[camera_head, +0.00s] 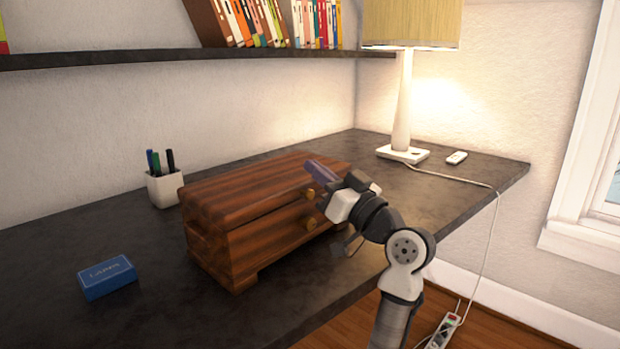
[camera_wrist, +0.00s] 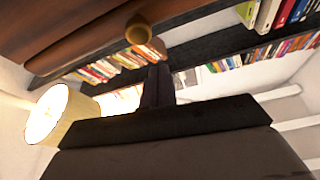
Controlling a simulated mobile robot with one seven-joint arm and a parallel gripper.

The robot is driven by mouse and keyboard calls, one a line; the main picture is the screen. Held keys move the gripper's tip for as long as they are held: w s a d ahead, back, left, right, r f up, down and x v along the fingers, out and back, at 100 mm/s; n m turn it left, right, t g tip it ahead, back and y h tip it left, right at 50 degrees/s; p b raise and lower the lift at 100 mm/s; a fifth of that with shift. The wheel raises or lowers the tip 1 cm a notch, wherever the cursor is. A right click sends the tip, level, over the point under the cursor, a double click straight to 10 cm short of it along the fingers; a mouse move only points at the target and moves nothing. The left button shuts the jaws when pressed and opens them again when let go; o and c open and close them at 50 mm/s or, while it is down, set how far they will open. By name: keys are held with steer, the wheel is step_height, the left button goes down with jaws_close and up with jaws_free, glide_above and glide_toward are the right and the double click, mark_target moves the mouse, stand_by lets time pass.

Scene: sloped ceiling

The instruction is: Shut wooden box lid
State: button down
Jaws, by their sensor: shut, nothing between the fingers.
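The wooden box (camera_head: 234,252) is dark striped wood and stands on the dark desk. Its lid (camera_head: 255,185) lies over the top; a dark seam runs beneath it, and I cannot tell whether a small gap is left. Two brass knobs show on the front, an upper one (camera_head: 310,194) and a lower one (camera_head: 309,222). My gripper (camera_head: 322,172) is shut and empty at the right part of the box's front, close to the upper knob; contact is unclear. In the wrist view the shut fingers (camera_wrist: 157,86) point toward a knob (camera_wrist: 138,30) and the wood (camera_wrist: 60,35).
A white pen cup (camera_head: 165,188) stands behind the box at left. A blue card box (camera_head: 107,277) lies front left. A lamp (camera_head: 402,110) and a small white device (camera_head: 456,158) are at the far right. A bookshelf (camera_head: 150,57) hangs above.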

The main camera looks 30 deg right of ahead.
steer(key=shift+t, duration=0.4)
steer(key=shift+s+d+f+b, duration=0.1)
steer(key=shift+s+f+b, duration=0.15)
steer(key=shift+f+b, duration=0.85)
steer(key=shift+s+d+f+b, duration=0.1)
steer(key=shift+s+f+b, duration=0.1)
steer(key=shift+f+b, duration=0.9)
steer(key=shift+a+f, duration=0.1)
steer(key=shift+f, duration=0.1)
steer(key=shift+r, duration=0.1)
